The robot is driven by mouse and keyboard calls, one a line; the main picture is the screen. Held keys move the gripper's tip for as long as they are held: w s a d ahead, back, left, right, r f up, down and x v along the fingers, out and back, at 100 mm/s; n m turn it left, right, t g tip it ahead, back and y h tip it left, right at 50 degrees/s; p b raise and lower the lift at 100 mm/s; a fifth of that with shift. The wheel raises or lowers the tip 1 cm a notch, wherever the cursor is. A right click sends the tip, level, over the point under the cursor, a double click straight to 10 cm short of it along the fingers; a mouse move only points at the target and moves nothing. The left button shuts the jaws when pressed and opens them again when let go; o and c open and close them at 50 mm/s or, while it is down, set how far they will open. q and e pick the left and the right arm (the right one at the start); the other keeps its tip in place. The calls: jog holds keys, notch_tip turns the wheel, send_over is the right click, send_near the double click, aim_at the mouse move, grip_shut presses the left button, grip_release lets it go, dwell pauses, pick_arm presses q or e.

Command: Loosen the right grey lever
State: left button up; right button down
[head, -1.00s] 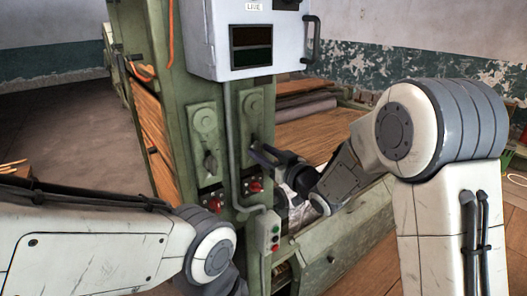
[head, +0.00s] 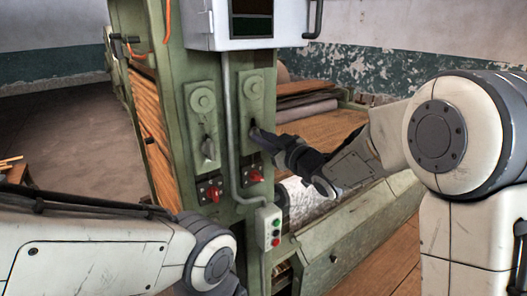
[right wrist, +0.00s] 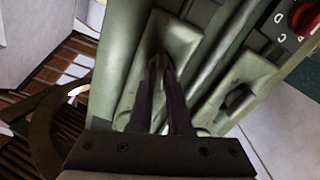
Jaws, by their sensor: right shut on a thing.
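The right grey lever (right wrist: 160,66) sits on the right-hand green plate (head: 251,92) of the machine's post; in the head view my fingers largely cover it. My right gripper (head: 254,133) reaches in from the right at the plate's lower part. In the right wrist view its two dark fingers (right wrist: 160,75) close around the lever's end, shut on it. The left grey lever (head: 208,149) hangs on the neighbouring plate, free of any gripper. My left arm shows at the lower left, but its gripper is out of frame.
Two red knobs (head: 215,195) (head: 255,175) sit just below the plates. A grey conduit (head: 230,130) runs between the plates to a button box (head: 270,227). A light grey cabinet (head: 262,25) hangs above.

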jog(key=shift+a+f+n+b, duration=0.1)
jog(key=shift+n+b, duration=2.2)
jog(key=shift+b, duration=0.4)
jog(key=shift+a+f+n+b, duration=0.1)
jog(key=shift+n+b, duration=2.2)
jog(key=shift+b, duration=0.4)
jog(key=shift+r, duration=0.1)
jog(key=c, duration=0.9)
grip_release()
jog(key=shift+o, duration=0.2)
jog(key=shift+s, duration=0.1)
jog(key=b+v, duration=0.1)
jog(key=v, duration=0.9)
jog(key=shift+s+d+b, duration=0.15)
jog(key=shift+d+b, duration=0.05)
jog(key=shift+b, duration=0.1)
